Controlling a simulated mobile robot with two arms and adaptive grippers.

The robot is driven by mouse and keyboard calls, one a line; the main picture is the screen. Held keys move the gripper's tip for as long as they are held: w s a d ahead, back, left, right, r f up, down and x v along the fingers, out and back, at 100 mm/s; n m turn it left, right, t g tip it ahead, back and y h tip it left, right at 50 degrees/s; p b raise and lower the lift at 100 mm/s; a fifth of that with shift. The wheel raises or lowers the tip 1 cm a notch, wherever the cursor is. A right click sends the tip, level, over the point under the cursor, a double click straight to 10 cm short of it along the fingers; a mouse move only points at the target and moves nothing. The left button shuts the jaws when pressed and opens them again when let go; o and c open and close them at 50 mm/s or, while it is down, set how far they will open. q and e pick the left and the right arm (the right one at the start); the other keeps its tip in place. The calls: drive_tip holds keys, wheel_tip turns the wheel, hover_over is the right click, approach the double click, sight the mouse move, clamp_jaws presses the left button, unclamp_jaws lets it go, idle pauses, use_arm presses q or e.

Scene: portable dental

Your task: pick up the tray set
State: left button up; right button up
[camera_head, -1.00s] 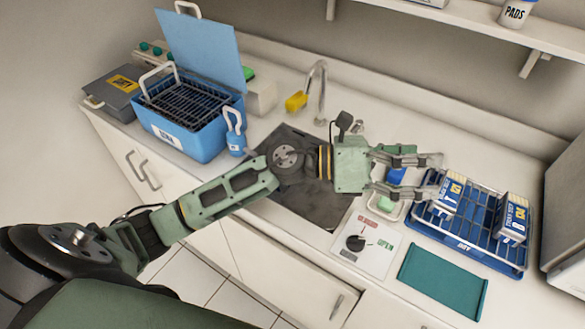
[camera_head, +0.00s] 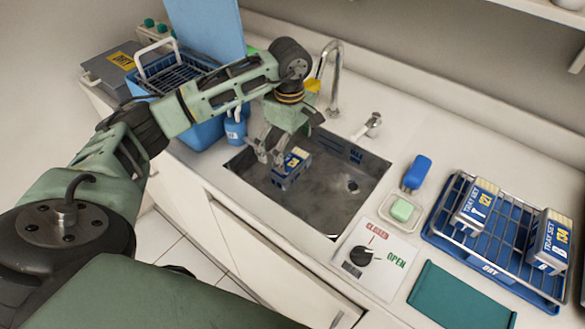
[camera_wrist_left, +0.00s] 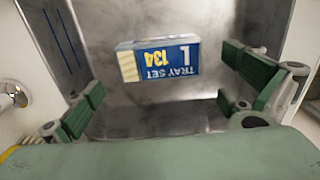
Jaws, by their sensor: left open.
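A blue and white tray set box (camera_head: 291,170) with a yellow label sits in the grey sink (camera_head: 325,200), toward its left side. In the left wrist view the open fingers (camera_wrist_left: 162,78) stand apart on either side of the box, and no contact shows. Two more tray sets (camera_head: 475,206) (camera_head: 548,242) stand on the wire rack at the right. My right gripper is not in view.
The faucet (camera_head: 330,80) rises behind the sink. A blue basket bin (camera_head: 205,132) stands left. Right of the sink are a soap dish (camera_head: 398,219), a blue brush (camera_head: 417,172), a dial panel (camera_head: 372,262), the rack's blue tray (camera_head: 440,240) and a teal mat (camera_head: 460,298).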

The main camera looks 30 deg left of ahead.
sight(291, 162)
use_arm(q)
wheel_tip(291, 162, down, 6)
drive_tip(key=shift+d+r+p, duration=0.1)
drive_tip(key=shift+r+p, duration=0.15)
drive_tip(key=shift+p, duration=0.6)
drive_tip(key=shift+f, duration=0.35)
drive_tip(key=shift+c, duration=0.4)
drive_tip(key=shift+w, duration=0.1)
drive_tip(key=c, duration=1)
drive_tip(key=shift+o, duration=0.2)
